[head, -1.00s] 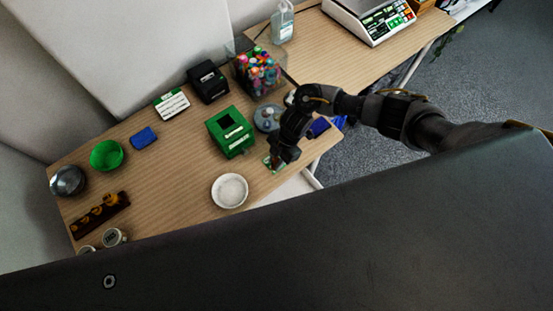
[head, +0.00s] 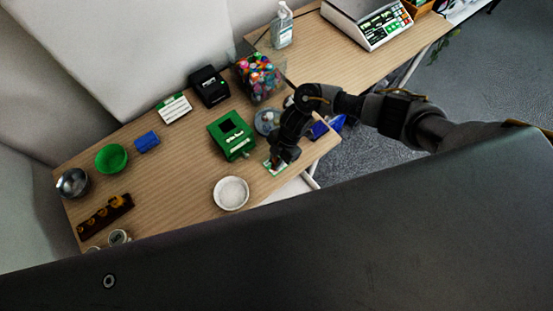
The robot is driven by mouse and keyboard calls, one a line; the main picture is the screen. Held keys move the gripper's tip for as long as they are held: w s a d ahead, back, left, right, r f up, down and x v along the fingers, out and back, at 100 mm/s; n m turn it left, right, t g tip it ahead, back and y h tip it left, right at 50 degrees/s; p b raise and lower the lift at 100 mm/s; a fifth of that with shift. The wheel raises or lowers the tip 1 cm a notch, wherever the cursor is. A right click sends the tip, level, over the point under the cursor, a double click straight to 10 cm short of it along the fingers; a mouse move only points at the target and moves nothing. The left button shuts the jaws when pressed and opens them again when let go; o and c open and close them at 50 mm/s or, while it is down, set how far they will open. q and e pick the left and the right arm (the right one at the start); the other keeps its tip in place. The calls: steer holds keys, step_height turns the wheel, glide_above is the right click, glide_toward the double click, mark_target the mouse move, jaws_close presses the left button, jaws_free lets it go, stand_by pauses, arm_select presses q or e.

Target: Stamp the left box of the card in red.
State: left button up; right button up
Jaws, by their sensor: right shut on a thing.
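My right gripper (head: 279,160) is over the right end of the table, shut on a small dark reddish thing, probably a stamp, mostly hidden by the fingers. Below it lies a small card (head: 271,166) with white and green on it. The gripper and arm cover much of the card, so its boxes and any mark cannot be made out. I cannot tell whether the held thing touches the card. My left gripper is not in view.
A green slotted box (head: 231,136) and a white bowl (head: 231,193) stand left of the gripper. A round grey dish (head: 266,121) and a clear bin of colourful items (head: 259,78) are behind. A blue thing (head: 320,129) lies right of the arm. The table's middle is clear.

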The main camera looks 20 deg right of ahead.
steer(key=shift+r+p, duration=1.55)
steer(key=shift+r, duration=0.4)
